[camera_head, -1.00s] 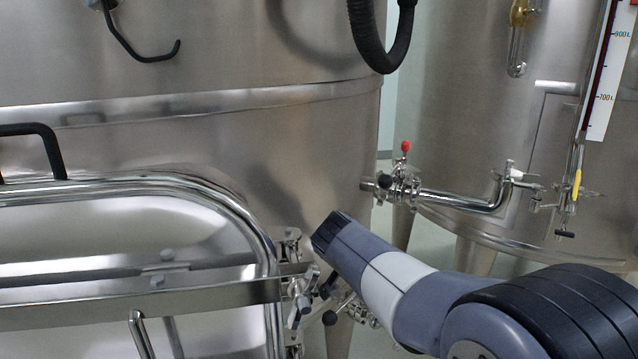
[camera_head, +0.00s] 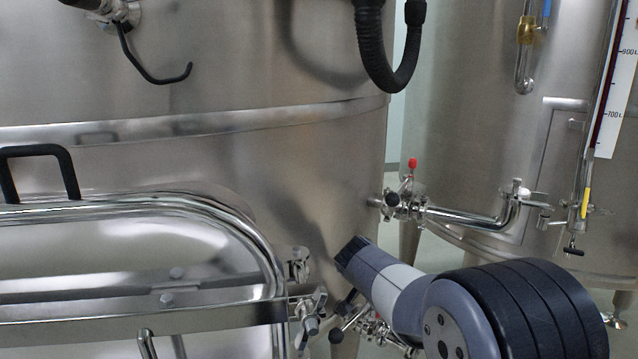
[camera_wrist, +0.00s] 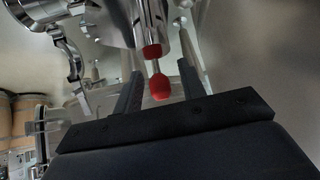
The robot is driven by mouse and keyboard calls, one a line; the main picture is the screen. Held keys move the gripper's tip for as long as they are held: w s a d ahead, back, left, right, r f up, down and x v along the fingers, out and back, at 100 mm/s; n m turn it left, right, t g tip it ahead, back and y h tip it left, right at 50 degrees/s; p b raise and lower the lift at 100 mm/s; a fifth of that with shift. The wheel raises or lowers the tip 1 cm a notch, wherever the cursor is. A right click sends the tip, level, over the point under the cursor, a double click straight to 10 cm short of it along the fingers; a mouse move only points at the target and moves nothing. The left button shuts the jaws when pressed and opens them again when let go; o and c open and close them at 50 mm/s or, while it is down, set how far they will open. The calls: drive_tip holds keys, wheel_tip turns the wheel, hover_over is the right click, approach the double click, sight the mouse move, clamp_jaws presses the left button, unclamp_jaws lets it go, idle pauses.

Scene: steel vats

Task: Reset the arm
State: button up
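My arm (camera_head: 394,287) reaches in from the lower right in the head view, in front of the steel vat. My gripper does not show there. In the wrist view my gripper (camera_wrist: 160,90) has its two dark fingers spread apart. A red-tipped valve handle (camera_wrist: 160,87) appears between the fingers in the picture, with a clear gap on both sides. I cannot tell how far beyond the fingertips it lies. A second red part (camera_wrist: 152,52) shows just above it on a steel pipe.
A large steel vat (camera_head: 250,60) with a framed hatch (camera_head: 235,215) and black handle (camera_head: 70,172) fills the left. A pipe valve with a red knob (camera_head: 412,163) links towards a second vat (camera_head: 470,90) with a level gauge (camera_head: 612,90). Hoses hang above.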

drive_tip(key=shift+a+f+b, duration=0.1)
drive_tip(key=shift+f+b, duration=0.1)
drive_tip(key=shift+b, duration=0.8)
drive_tip(key=p+v, duration=0.2)
drive_tip(key=v, duration=1)
drive_tip(key=b+x, duration=0.2)
drive_tip(key=x, duration=0.9)
drive_tip(key=shift+w+d+p, duration=0.25)
drive_tip(key=shift+w+p, duration=0.05)
drive_tip(key=shift+p, duration=0.2)
drive_tip(key=shift+r+p, duration=0.1)
drive_tip(key=shift+p, duration=0.75)
drive_tip(key=g+y+p, duration=0.1)
drive_tip(key=p, duration=0.7)
drive_tip(key=w+d+g+y+p, duration=0.1)
drive_tip(key=g+p, duration=0.1)
drive_tip(key=p, duration=0.6)
drive_tip(key=shift+w+d+y+p, duration=0.1)
drive_tip(key=shift+w+y+p, duration=0.05)
drive_tip(key=shift+y+p, duration=0.2)
drive_tip(key=v, duration=1)
